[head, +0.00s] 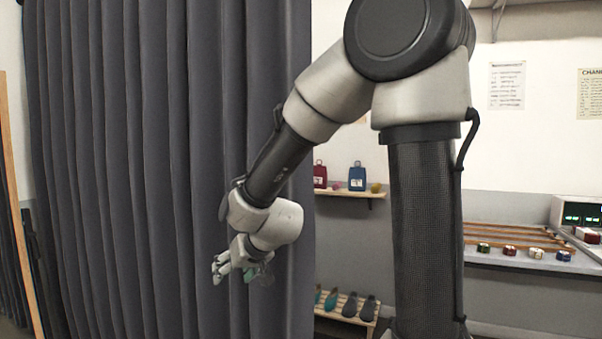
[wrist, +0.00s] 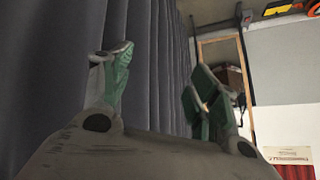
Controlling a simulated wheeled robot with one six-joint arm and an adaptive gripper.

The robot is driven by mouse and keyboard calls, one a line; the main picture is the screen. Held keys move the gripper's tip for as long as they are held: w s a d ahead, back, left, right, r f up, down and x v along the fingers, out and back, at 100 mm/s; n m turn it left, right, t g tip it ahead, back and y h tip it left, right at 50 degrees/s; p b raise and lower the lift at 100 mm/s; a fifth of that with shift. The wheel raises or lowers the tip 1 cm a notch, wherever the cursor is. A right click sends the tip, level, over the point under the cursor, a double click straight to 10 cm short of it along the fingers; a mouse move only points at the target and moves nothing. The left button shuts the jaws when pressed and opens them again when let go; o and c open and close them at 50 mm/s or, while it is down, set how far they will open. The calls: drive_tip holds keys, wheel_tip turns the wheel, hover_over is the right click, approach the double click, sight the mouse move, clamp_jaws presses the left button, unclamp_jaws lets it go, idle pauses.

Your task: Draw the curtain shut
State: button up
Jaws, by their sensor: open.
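The dark grey pleated curtain (head: 150,150) hangs over the left half of the head view, its right edge near the middle. It also fills the left side of the wrist view (wrist: 50,70). My gripper (head: 240,270) is in front of the curtain's lower right part, left of its right edge. In the wrist view my gripper (wrist: 160,65) is open, its green-padded fingers spread apart. The left finger overlaps the curtain cloth, and the curtain's edge appears between the fingers in the picture. I cannot tell whether either finger touches the cloth.
A small shelf (head: 350,194) with bags and a shoe rack (head: 345,318) stand right of the curtain. A counter (head: 520,262) with small coloured items and a monitor (head: 578,214) are at the far right. A wooden-framed panel (head: 20,220) stands at the far left.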

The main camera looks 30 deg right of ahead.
drive_tip(key=w+d+r+m+t+h, duration=0.3)
drive_tip(key=w+d+r+t+h, duration=0.25)
drive_tip(key=w, duration=0.35)
drive_tip(key=s+d+r+m+h, duration=0.4)
drive_tip(key=d+r+h, duration=0.1)
drive_tip(key=r+h, duration=0.2)
drive_tip(key=s+d+r+m+h, duration=0.3)
drive_tip(key=s+d+r+h, duration=0.25)
drive_tip(key=r+h, duration=0.2)
drive_tip(key=x, duration=0.8)
drive_tip(key=shift+w+f, duration=0.25)
drive_tip(key=shift+w, duration=0.1)
clamp_jaws()
